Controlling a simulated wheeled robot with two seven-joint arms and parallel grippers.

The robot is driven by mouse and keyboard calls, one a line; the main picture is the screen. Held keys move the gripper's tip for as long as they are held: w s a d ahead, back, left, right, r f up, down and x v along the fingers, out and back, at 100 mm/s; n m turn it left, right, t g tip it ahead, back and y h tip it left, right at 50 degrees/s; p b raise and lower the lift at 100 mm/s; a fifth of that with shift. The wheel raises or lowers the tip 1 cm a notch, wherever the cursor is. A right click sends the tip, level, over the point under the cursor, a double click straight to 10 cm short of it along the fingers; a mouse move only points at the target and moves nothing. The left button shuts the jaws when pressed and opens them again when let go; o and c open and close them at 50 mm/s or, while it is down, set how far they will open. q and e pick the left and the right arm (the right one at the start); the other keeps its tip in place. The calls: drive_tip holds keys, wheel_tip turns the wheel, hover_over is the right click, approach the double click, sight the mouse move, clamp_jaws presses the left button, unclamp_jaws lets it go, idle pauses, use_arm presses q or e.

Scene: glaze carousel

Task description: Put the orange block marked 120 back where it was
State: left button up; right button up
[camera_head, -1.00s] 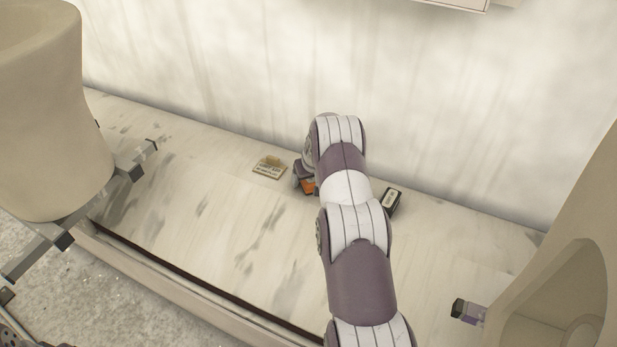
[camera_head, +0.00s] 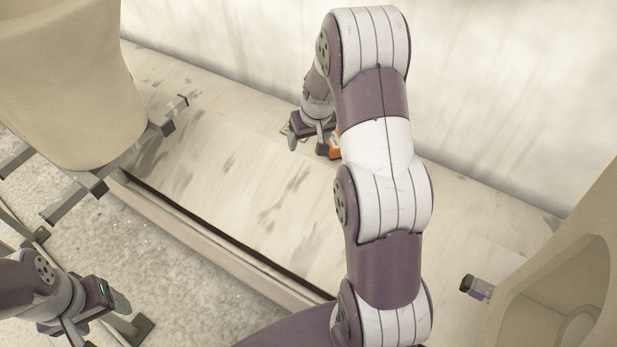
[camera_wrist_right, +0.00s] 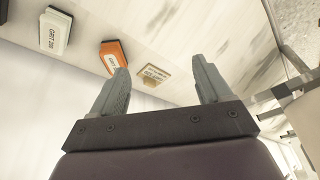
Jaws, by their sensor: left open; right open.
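The orange block (camera_head: 334,149) lies on the pale marbled ledge, partly covered by my right arm in the head view. In the right wrist view the orange block (camera_wrist_right: 113,54) has a white label, too small to read surely. My right gripper (camera_head: 307,146) is open and empty, just left of the block and apart from it. In the right wrist view a small tan labelled plate (camera_wrist_right: 154,76) shows between the open fingers (camera_wrist_right: 162,70); in the head view the gripper mostly hides it. My left gripper (camera_head: 105,326) is open at the lower left, away from the ledge.
A small purple-and-dark item (camera_head: 477,289) is at the right, beside a large beige vessel (camera_head: 585,270). Another beige vessel (camera_head: 75,70) stands left. The ledge's middle is clear.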

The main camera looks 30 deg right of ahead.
drive_tip(key=s+a+r+n+g, duration=0.1)
drive_tip(key=s+a+r, duration=0.1)
drive_tip(key=s+a, duration=0.6)
drive_tip(key=s+a+r+n+g, duration=0.1)
drive_tip(key=s+a+r, duration=0.2)
drive_tip(key=s+a, duration=0.5)
drive_tip(key=s, duration=0.3)
drive_tip(key=shift+s, duration=0.4)
drive_tip(key=shift+r, duration=0.1)
